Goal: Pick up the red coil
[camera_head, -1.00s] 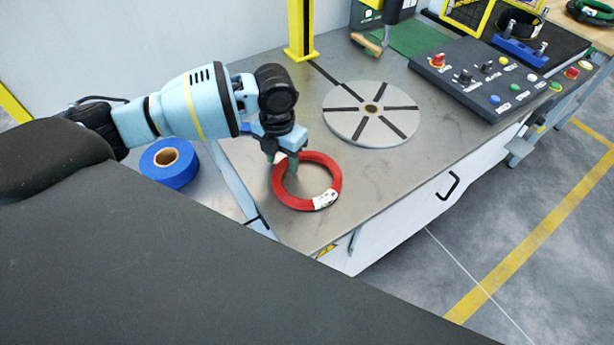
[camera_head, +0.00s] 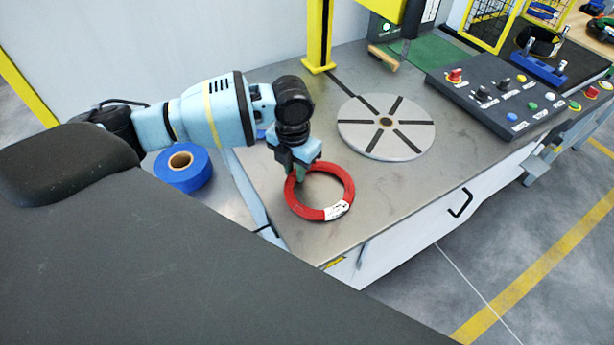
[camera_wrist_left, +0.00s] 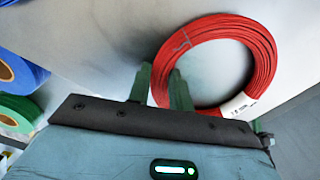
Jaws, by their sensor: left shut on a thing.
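The red coil (camera_head: 349,188) is a ring with a white label, near the front left edge of the metal table (camera_head: 300,232). My left gripper (camera_head: 298,174) reaches down from the left and is shut on the coil's left rim. In the left wrist view, the green fingers of the gripper (camera_wrist_left: 161,88) stand on either side of the rim of the coil (camera_wrist_left: 263,55). I cannot tell whether the coil touches the table or is slightly raised. My right gripper is not in view.
A grey turntable disc (camera_head: 360,128) lies behind and right of the coil. A yellow post (camera_head: 318,35) stands behind it. A control panel (camera_head: 495,98) is at the right. A blue roll (camera_head: 190,178) sits left of the table. The table front right of the coil is clear.

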